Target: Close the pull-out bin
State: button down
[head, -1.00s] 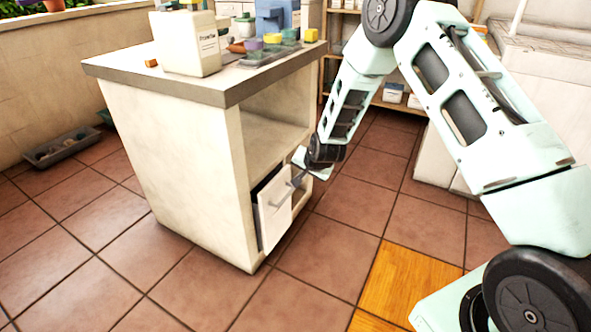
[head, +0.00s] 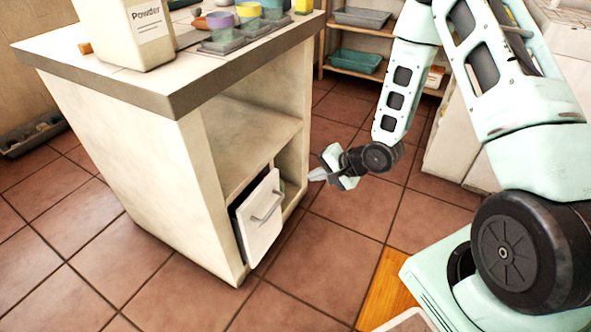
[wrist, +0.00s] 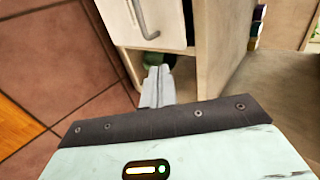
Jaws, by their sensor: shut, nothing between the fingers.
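The pull-out bin (head: 262,218) is a white-fronted drawer with a grey bar handle, low in the cream cabinet (head: 150,165). It stands partly out, with a dark gap along its left side. My gripper (head: 314,175) is shut and empty, to the right of the bin front and apart from it. In the wrist view the bin front (wrist: 165,22) and its handle show at the top, beyond the shut fingers (wrist: 158,85). A green thing (wrist: 153,60), partly hidden, shows below the bin front's edge.
A white powder container (head: 130,35) and several coloured cups stand on the cabinet top (head: 85,50). A shelf rack (head: 365,65) and a white counter (head: 460,155) stand behind. The tiled floor (head: 325,255) in front of the bin is clear.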

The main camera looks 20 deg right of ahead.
aim_at(274, 180)
jog(key=b+x, duration=0.1)
jog(key=x, duration=0.3)
jog(key=r+b+x, duration=0.1)
jog(key=b+x, duration=0.1)
jog(key=x, duration=0.2)
jog(key=w+b+x, duration=0.1)
jog(key=b+x, duration=0.1)
jog(key=x, duration=0.2)
jog(key=shift+w+a+r, duration=0.1)
jog(key=shift+a+r, duration=0.1)
jog(key=shift+a, duration=0.2)
jog(key=shift+w+a+r, duration=0.1)
jog(key=shift+w+a, duration=0.1)
jog(key=shift+w, duration=0.1)
jog(key=shift+w+a+r+p, duration=0.1)
jog(key=shift+w+a+p, duration=0.1)
jog(key=shift+w+a, duration=0.4)
jog(key=shift+w+a+f+p, duration=0.1)
jog(key=shift+w+a+p, duration=0.2)
jog(key=shift+w, duration=0.45)
jog(key=shift+w+a+r+p, duration=0.1)
jog(key=shift+w+a, duration=0.45)
jog(key=shift+w, duration=0.1)
jog(key=shift+a, duration=0.1)
jog(key=shift+s, duration=0.1)
